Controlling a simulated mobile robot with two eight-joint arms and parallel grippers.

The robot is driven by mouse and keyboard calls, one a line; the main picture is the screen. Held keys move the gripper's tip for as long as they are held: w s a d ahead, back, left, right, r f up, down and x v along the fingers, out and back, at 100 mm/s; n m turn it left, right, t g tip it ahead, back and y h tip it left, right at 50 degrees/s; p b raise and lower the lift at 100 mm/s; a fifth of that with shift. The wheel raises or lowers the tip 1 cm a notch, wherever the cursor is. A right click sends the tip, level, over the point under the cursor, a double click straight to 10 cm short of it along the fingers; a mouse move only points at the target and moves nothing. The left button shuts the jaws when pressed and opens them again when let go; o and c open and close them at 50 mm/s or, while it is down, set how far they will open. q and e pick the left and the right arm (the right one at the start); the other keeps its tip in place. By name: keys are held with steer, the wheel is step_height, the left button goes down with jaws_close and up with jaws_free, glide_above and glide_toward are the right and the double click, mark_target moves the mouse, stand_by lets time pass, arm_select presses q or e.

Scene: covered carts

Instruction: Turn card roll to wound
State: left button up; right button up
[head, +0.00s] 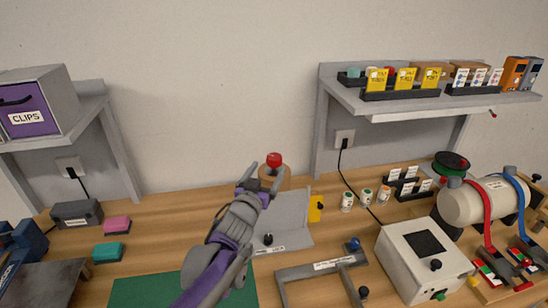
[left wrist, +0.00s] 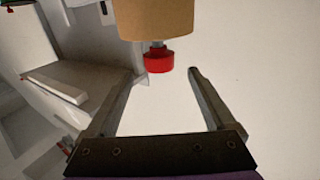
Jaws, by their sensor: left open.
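The card roll (head: 283,183) is a tan cylinder with a red knob (head: 274,160) on top. It stands toward the back of the bench, near the wall. My left gripper (head: 263,179) is in front of it and hides part of it. In the left wrist view the tan roll (left wrist: 157,18) shows at the top edge, with the red knob (left wrist: 158,61) just beyond the gap between the fingertips. The left gripper (left wrist: 166,74) is open, with nothing between its fingers. I cannot tell whether a finger touches the knob. My right gripper is not in view.
A grey plate (head: 290,222) lies beside the left arm, with a yellow part (head: 315,208) at its edge. A white box (head: 421,251) and a grey tank (head: 478,202) stand at the right. A shelf (head: 356,101) overhangs the back right. The wall is close behind.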

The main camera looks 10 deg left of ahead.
mark_target(272, 163)
arm_select(q)
steer(key=w, duration=0.4)
steer(key=w+d+p, duration=0.1)
steer(key=w, duration=0.2)
